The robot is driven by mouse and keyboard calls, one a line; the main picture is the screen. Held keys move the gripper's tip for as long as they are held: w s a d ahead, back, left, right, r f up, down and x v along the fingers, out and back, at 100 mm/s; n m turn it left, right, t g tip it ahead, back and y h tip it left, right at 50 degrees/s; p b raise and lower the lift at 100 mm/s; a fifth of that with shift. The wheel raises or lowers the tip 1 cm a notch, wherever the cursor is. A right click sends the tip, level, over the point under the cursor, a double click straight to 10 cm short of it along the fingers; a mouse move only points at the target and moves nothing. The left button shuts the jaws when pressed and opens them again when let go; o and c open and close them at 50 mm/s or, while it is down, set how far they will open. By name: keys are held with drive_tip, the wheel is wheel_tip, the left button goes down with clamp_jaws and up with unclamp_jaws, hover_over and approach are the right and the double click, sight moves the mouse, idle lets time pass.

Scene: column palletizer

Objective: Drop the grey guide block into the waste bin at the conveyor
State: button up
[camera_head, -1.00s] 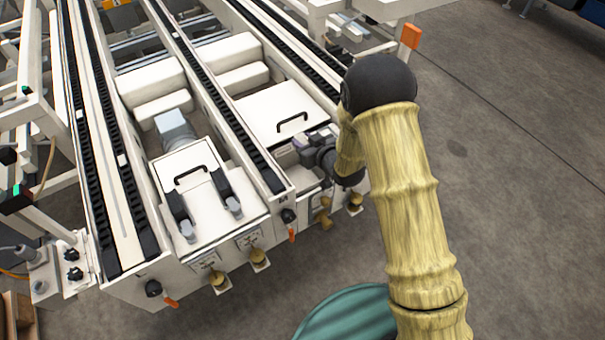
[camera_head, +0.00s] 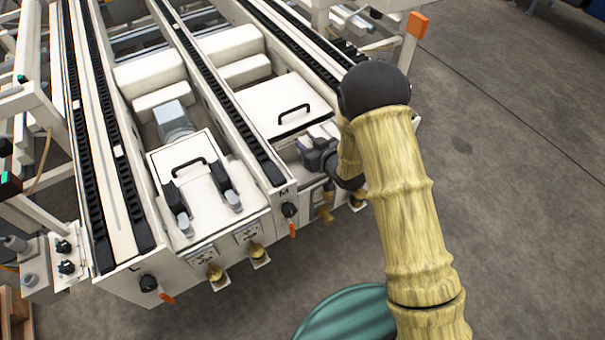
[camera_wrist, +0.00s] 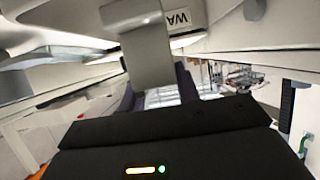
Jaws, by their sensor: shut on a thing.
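My gripper (camera_head: 312,152) is low at the near end of the right-hand conveyor lane, beside a white cover with a black handle (camera_head: 293,114). In the wrist view a grey block (camera_wrist: 146,66) stands upright in front of my gripper's black body. The gripper is shut on this grey guide block; its dark fingers are partly hidden behind it. I cannot make out the waste bin's opening in either view.
Dark chain rails (camera_head: 232,115) run between the lanes. A second white cover with a handle (camera_head: 190,172) lies in the left lane. Orange-tipped knobs and brass fittings (camera_head: 214,272) stick out of the near frame. The grey floor (camera_head: 520,220) on the right is clear.

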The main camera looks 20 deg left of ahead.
drive_tip(key=shift+a+f+b, duration=0.2)
drive_tip(key=shift+f+b, duration=0.25)
drive_tip(key=shift+f, duration=0.55)
drive_tip(key=shift+s+a+r, duration=0.1)
drive_tip(key=shift+s, duration=0.1)
drive_tip(key=o, duration=1.1)
drive_tip(key=shift+d, duration=0.2)
drive_tip(key=p+v, duration=0.3)
drive_tip(key=v, duration=1.4)
drive_tip(key=shift+d, duration=0.15)
